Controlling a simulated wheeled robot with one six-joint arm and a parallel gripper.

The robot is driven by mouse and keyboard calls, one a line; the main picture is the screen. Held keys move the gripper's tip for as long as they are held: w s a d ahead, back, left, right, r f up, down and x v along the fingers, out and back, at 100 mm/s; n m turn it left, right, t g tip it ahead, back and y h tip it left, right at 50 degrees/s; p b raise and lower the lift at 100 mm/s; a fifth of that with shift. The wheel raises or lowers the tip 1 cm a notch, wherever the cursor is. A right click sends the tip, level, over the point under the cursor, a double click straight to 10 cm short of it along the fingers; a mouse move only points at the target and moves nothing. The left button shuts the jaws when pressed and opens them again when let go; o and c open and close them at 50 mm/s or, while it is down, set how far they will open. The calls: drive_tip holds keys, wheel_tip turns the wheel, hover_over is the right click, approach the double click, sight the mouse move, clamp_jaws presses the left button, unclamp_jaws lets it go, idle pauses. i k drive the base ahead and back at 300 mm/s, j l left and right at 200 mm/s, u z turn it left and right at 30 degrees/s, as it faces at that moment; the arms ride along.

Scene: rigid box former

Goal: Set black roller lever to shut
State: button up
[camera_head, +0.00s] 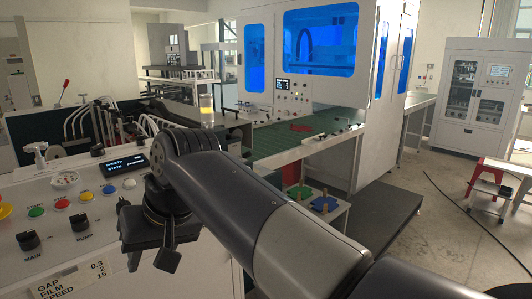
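I cannot surely pick out the black roller lever. A small dark part (97,149) stands behind the panel's display, too small to name. My arm hides part of the machine behind it.
The panel carries a lit display (123,166), a gauge (65,180), coloured buttons and two black knobs marked MAIN (28,241) and PUMP (83,222). A red-tipped lever (65,86) stands at the back left. A green conveyor (280,142) runs behind my arm. Open floor lies at right.

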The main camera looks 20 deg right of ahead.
sight(248, 154)
drive_tip(key=i+l+z, duration=0.25)
drive_tip(key=i+z, duration=0.2)
drive_tip(key=i+l+z, duration=0.1)
drive_tip(key=i+z, duration=0.35)
drive_tip(key=i+l+u, duration=0.1)
drive_tip(key=i+u, duration=0.15)
drive_tip(key=i, duration=0.2)
drive_tip(key=i+l+u, duration=0.25)
drive_tip(key=i, duration=0.2)
drive_tip(key=i+l+u, duration=0.25)
drive_tip(key=i, duration=0.2)
drive_tip(key=j, duration=0.1)
